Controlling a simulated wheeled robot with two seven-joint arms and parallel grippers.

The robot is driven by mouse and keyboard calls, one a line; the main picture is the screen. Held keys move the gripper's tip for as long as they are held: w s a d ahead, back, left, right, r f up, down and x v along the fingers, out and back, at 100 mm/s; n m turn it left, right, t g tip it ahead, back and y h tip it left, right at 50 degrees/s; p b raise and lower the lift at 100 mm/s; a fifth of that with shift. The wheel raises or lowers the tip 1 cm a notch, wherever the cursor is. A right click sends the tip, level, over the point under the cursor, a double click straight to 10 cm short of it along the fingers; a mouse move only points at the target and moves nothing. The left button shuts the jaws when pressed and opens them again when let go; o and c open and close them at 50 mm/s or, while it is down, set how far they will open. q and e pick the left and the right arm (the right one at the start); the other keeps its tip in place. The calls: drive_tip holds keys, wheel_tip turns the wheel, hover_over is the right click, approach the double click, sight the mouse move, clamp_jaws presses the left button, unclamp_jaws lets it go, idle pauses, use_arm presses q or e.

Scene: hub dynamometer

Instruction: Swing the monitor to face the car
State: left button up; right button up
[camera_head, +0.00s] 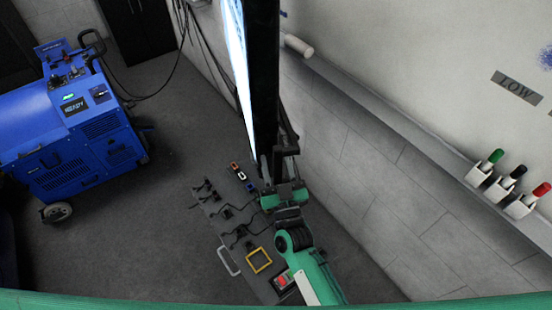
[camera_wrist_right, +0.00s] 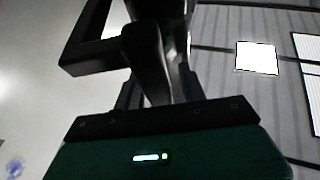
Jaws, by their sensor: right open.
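The monitor (camera_head: 264,75) stands nearly edge-on at the top middle of the head view. Its bright screen (camera_head: 237,45) faces left, seen as a thin strip, and its top runs out of frame. My green right arm comes up from the bottom, and its right gripper (camera_head: 275,160) is at the monitor's lower end. The jaws are open. In the right wrist view a black bar (camera_wrist_right: 150,60) lies between or in front of the dark fingers, with a black angled frame (camera_wrist_right: 92,50) beside it. I cannot tell whether the fingers touch it. My left gripper is out of view.
A blue wheeled machine (camera_head: 75,130) stands at the left. Below my right gripper is a grey panel (camera_head: 225,225) with hooks, a yellow square frame (camera_head: 259,260) and a red-button box (camera_head: 283,281). A wall ledge with marker holders (camera_head: 497,188) runs along the right. Floor between is clear.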

drive_tip(key=shift+w, duration=0.1)
clamp_jaws()
drive_tip(key=shift+d, duration=0.1)
drive_tip(key=w+d+n+g+y+b, duration=0.1)
drive_tip(key=w+d+y+b, duration=0.1)
drive_tip(key=d, duration=0.6)
drive_tip(key=w+d+n+g+y+b, duration=0.1)
drive_tip(key=w+d+n+y+b, duration=0.1)
drive_tip(key=d, duration=0.6)
drive_tip(key=shift+w+y, duration=0.45)
drive_tip(key=shift+y, duration=0.25)
unclamp_jaws()
